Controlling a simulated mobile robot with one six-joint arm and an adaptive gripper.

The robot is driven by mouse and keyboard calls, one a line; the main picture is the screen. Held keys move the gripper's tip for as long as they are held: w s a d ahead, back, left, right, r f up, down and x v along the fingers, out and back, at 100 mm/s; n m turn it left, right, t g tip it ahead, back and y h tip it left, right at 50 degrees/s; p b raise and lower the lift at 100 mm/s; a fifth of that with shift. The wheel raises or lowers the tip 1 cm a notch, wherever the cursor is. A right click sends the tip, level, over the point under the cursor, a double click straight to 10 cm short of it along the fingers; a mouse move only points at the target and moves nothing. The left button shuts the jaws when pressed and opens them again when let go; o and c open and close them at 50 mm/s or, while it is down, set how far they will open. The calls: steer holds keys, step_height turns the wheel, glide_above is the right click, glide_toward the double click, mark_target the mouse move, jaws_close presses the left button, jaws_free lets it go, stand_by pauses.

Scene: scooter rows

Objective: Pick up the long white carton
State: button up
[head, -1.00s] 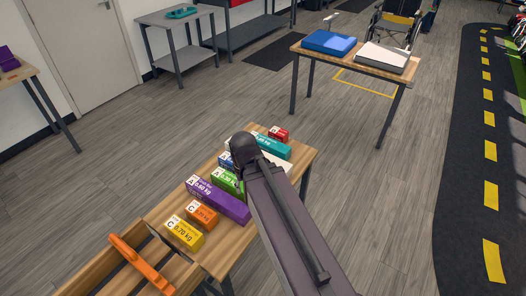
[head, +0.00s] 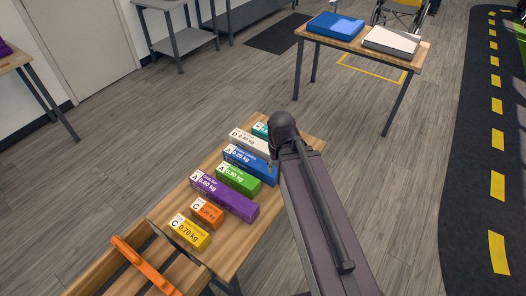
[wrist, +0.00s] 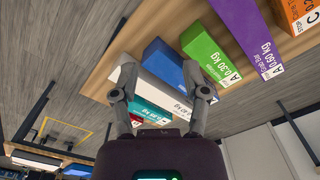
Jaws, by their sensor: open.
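The long white carton (head: 252,143), labelled D, lies on the wooden table between the blue carton (head: 252,165) and a teal carton (head: 260,130). My arm hides the far right part of the row in the head view. In the wrist view the white carton (wrist: 152,91) shows between and beyond my fingers, partly covered by the right finger. My gripper (wrist: 158,66) is open and empty, with its fingers spread above the white and blue cartons. I cannot tell its exact height over them.
Green (head: 238,179), purple (head: 224,196), orange (head: 207,213) and yellow (head: 190,232) cartons line the same table (head: 235,254). A wooden tray with an orange handle (head: 145,266) stands at the near left. A farther table holds a blue box (head: 335,25) and a white-topped box.

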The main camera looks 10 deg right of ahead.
steer(key=o, duration=0.3)
steer(key=shift+w, duration=0.15)
steer(key=shift+o, duration=0.5)
steer(key=shift+w+d+f, duration=0.1)
steer(key=shift+w+f, duration=0.05)
steer(key=shift+w, duration=0.15)
steer(key=n+b, duration=0.7)
steer(key=n, duration=0.2)
glide_above(263, 146)
step_height(263, 146, down, 6)
steer(key=shift+d+f, duration=0.15)
steer(key=shift+f, duration=0.05)
step_height(263, 146, down, 9)
steer(key=b, duration=0.8)
steer(key=shift+r, duration=0.2)
steer(key=shift+f, duration=0.1)
steer(key=shift+f+b, duration=2.55)
steer(key=shift+b, duration=0.2)
